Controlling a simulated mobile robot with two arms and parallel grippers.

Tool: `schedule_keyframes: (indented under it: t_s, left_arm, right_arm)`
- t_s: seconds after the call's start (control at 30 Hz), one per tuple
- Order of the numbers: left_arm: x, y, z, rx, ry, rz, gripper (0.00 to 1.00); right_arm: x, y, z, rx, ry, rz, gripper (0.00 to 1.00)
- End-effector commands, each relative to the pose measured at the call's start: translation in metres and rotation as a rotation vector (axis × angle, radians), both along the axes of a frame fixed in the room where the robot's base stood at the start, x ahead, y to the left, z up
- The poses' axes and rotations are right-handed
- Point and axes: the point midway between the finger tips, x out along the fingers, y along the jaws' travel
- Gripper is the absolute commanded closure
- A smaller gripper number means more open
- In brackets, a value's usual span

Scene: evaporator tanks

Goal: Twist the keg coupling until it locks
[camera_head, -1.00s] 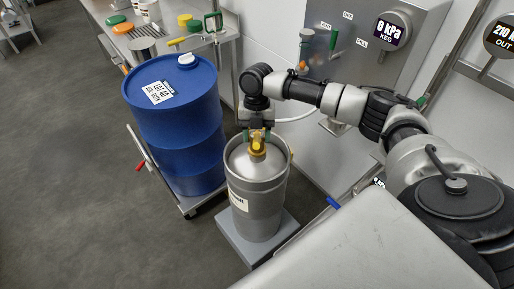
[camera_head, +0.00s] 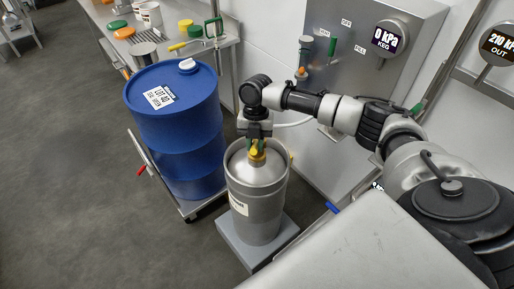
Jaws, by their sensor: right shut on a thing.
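The silver keg (camera_head: 256,207) stands upright on a grey plinth (camera_head: 281,243) in the middle of the head view. The yellow keg coupling (camera_head: 257,156) sits on top of the keg. My right gripper (camera_head: 257,143) points down from above and is shut on the coupling, its fingers partly hiding it. I cannot tell from this view whether the coupling is locked. My left gripper is not in view.
A blue drum (camera_head: 178,130) on a wheeled dolly stands close left of the keg. A panel (camera_head: 352,70) behind carries a KEG gauge (camera_head: 385,39) reading 0 kPa. A bench (camera_head: 125,42) with tubs is at the back left. Open floor lies left.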

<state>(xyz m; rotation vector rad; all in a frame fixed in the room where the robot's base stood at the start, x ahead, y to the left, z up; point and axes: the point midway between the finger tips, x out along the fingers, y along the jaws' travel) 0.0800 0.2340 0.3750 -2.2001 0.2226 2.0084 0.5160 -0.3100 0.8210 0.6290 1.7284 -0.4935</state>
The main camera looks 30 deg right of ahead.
Motion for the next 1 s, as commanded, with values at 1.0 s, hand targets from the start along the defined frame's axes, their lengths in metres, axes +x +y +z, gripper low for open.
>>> schedule_keyframes:
  t_s: [1.0]
  left_arm:
    - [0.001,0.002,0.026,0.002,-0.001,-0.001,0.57]
  right_arm:
    - [0.008,0.007,0.000,0.000,0.000,-0.200,1.00]
